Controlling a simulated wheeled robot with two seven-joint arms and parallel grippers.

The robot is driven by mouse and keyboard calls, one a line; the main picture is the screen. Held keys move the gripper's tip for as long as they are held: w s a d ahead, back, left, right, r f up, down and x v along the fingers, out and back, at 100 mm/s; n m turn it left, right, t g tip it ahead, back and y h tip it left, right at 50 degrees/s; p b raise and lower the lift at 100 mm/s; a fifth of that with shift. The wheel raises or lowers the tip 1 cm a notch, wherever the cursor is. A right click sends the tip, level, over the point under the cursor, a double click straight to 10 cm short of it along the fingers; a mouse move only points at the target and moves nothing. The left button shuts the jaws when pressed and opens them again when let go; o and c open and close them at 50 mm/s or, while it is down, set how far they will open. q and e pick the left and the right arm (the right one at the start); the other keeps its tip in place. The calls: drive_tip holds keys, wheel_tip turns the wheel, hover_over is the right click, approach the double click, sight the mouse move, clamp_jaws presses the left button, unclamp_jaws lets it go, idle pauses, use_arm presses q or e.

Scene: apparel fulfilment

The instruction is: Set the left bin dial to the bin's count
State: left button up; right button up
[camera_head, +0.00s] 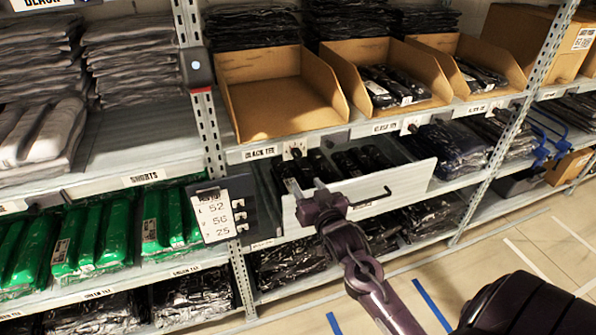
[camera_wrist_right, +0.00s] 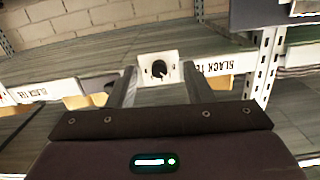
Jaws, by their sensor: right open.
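The left cardboard bin (camera_head: 268,116) stands on the upper shelf, and its visible floor is bare. Below it, on the shelf edge beside a "BLACK TEE" label, is the left bin dial (camera_head: 295,150), a dark knob on a white plate. In the right wrist view the dial (camera_wrist_right: 159,70) sits ahead of and between my two fingers. My right gripper (camera_head: 306,184) is open and empty, just below the dial in the head view; the fingers do not visibly touch the knob. The dial's marks are too small to read. My left gripper is not in view.
The middle bin (camera_head: 350,75) and right bin (camera_head: 440,45) hold dark packs and have their own dials (camera_head: 410,125). A white panel (camera_head: 405,180) with a dark hooked handle is behind my right gripper.

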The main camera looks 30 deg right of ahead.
sight(298, 156)
drive_tip(key=shift+t+h, duration=0.3)
drive_tip(key=w+r, duration=0.1)
drive_tip(key=w, duration=0.1)
drive_tip(key=w+d+r, duration=0.1)
drive_tip(key=w, duration=0.1)
drive_tip(key=w+d+r+p, duration=0.1)
drive_tip(key=w, duration=0.1)
drive_tip(key=shift+w+r, duration=0.1)
drive_tip(key=shift+r, duration=0.05)
drive_tip(key=shift+w+d, duration=0.25)
drive_tip(key=shift+w, duration=0.25)
drive_tip(key=c, duration=1)
